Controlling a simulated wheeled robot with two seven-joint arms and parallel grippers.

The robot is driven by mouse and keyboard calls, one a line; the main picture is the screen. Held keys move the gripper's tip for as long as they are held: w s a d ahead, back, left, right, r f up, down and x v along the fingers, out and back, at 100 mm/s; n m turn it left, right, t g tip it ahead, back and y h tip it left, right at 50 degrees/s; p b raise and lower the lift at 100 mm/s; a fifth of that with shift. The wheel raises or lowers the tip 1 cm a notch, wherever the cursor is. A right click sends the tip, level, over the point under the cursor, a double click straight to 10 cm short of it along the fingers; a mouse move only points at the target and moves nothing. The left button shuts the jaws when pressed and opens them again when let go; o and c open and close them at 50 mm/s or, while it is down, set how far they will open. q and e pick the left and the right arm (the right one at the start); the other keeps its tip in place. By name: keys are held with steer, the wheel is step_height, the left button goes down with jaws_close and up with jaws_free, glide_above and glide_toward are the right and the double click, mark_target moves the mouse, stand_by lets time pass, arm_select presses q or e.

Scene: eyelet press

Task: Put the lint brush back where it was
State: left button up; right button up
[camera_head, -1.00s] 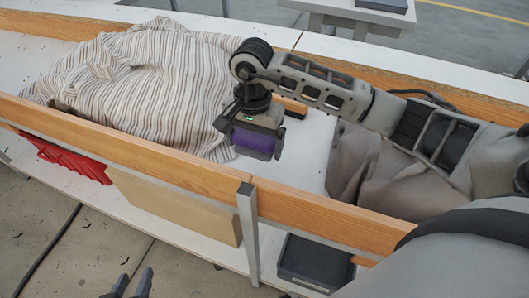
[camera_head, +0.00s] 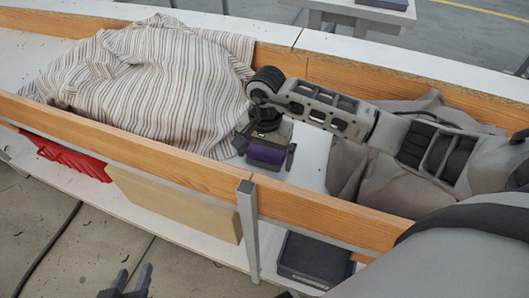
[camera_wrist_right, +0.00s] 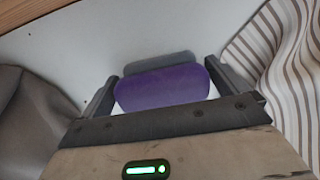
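The lint brush (camera_head: 265,153) is purple, with a grey part showing beyond it in the right wrist view (camera_wrist_right: 162,90). My right gripper (camera_head: 266,150) has one finger at each end of the purple part and is shut on it. They are low over the white bench top, between the striped cloth and the grey cloth. I cannot tell whether the brush touches the bench. My left gripper (camera_head: 133,279) is at the bottom edge of the head view, over the floor, with its fingertips apart and nothing between them.
A striped cloth (camera_head: 155,80) lies heaped to the left, close to my right gripper. A grey cloth (camera_head: 385,165) lies to the right, partly under my right arm. Wooden rails (camera_head: 130,145) edge the bench.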

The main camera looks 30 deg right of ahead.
steer(key=shift+r, duration=0.2)
step_height(320, 180, up, 12)
steer(key=shift+w+d, duration=0.15)
stand_by(0.7)
